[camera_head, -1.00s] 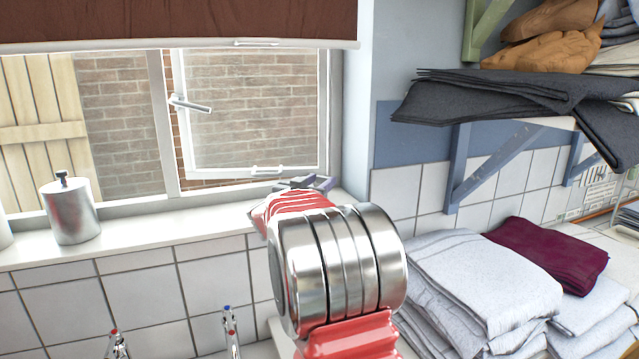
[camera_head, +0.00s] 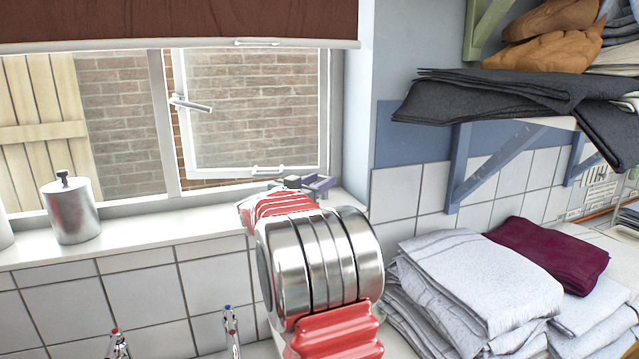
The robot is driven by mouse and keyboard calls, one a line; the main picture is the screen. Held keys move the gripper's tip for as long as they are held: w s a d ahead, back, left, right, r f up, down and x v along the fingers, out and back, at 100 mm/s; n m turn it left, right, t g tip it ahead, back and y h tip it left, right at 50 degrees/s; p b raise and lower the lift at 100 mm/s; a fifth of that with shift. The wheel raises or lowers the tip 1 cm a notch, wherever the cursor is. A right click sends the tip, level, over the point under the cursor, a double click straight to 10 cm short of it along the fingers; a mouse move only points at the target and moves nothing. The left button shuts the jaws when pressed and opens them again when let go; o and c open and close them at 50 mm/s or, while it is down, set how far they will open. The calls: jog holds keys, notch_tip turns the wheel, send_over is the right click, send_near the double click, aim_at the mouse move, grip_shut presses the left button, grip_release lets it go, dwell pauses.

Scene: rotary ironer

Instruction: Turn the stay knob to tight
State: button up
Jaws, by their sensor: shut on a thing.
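The window's hinged pane (camera_head: 255,115) is in a white frame, with a white lever handle (camera_head: 190,104) on its left side. A small white fitting (camera_head: 267,170) is on its bottom rail. My gripper (camera_head: 305,184), with grey-purple fingers, is low at the window's bottom right corner, just above the sill. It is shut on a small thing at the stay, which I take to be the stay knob. The knob itself is mostly hidden by the fingers and my red and silver arm, so its turn cannot be read.
A metal canister (camera_head: 72,210) stands on the white sill (camera_head: 130,237) at the left. Two taps (camera_head: 231,330) are below. Folded grey towels (camera_head: 475,285) and a maroon cloth (camera_head: 548,255) lie at the right, under a shelf with dark cloths (camera_head: 500,97).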

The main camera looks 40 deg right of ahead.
jog(key=o, duration=1.1)
jog(key=shift+c, duration=0.2)
jog(key=v, duration=1.4)
